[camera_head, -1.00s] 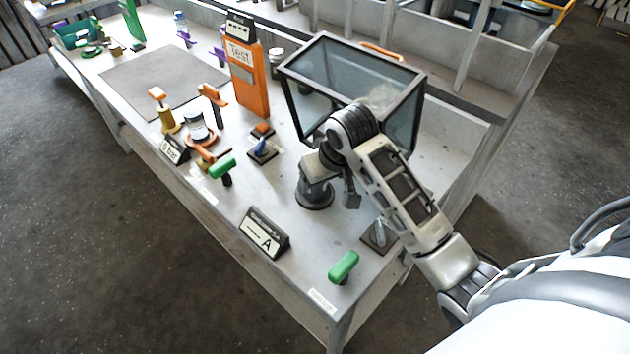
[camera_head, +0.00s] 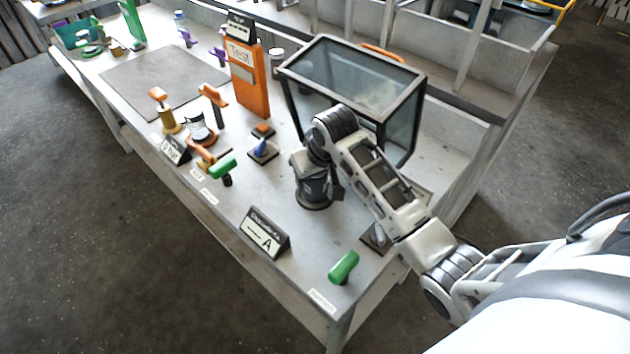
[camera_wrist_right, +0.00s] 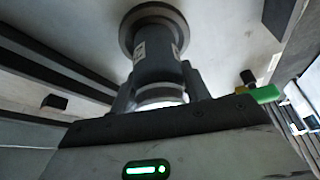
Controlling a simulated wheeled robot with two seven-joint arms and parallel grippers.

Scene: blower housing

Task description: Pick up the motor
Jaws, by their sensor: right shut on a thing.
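The motor (camera_head: 316,190) is a dark grey cylinder with a wider round foot, standing upright on the workbench in front of the glass box. My right gripper (camera_head: 318,178) has come down over it from above. In the right wrist view the motor (camera_wrist_right: 155,55) sits between the two fingers of my right gripper (camera_wrist_right: 158,88), with its wide flange at the far end against the bench. The fingers are shut on its body. The head view partly hides the fingers behind the wrist. My left gripper does not show.
A glass box with a dark frame (camera_head: 350,78) stands right behind the motor. A sign with an A (camera_head: 264,234), a green handle (camera_head: 343,267) and an orange Test device (camera_head: 249,80) stand around it. The bench (camera_head: 290,262) is clear just in front of the motor.

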